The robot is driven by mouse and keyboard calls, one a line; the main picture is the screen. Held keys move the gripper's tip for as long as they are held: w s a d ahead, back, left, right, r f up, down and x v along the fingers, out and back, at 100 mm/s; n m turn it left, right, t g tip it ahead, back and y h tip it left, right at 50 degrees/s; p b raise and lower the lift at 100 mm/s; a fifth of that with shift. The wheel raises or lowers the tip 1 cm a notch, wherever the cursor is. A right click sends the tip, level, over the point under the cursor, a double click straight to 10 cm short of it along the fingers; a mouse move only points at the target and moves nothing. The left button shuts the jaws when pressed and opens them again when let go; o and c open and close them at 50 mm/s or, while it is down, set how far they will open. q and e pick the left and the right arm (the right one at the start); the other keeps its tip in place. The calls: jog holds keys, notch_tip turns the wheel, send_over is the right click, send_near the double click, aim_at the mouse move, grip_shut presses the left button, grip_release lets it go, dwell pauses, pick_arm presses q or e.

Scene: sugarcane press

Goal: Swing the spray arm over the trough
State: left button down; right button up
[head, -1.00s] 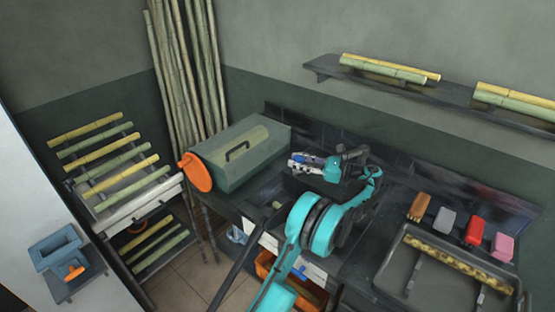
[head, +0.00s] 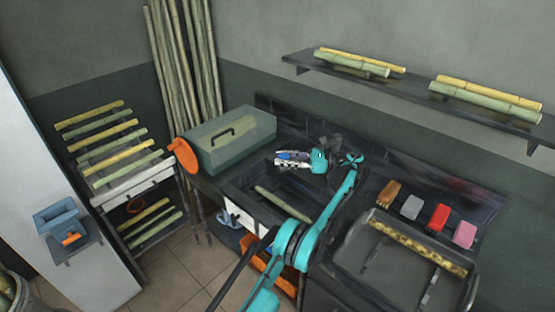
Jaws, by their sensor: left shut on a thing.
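My left gripper (head: 282,161) reaches in on its teal arm and points left. It is above the back part of the dark trough (head: 243,196), close to the back wall. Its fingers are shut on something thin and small. I take this to be the spray arm, but its shape cannot be made out against the dark surround. A green cane piece (head: 284,204) lies in the trough, below and in front of the gripper. My teal arm hides the trough's right part. My right gripper is not in view.
A cane rack (head: 128,194) stands far left.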

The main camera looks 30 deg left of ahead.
pick_arm(q)
jog(key=shift+d, duration=0.2)
dwell(0.4)
jog(key=c, duration=1.1)
grip_release()
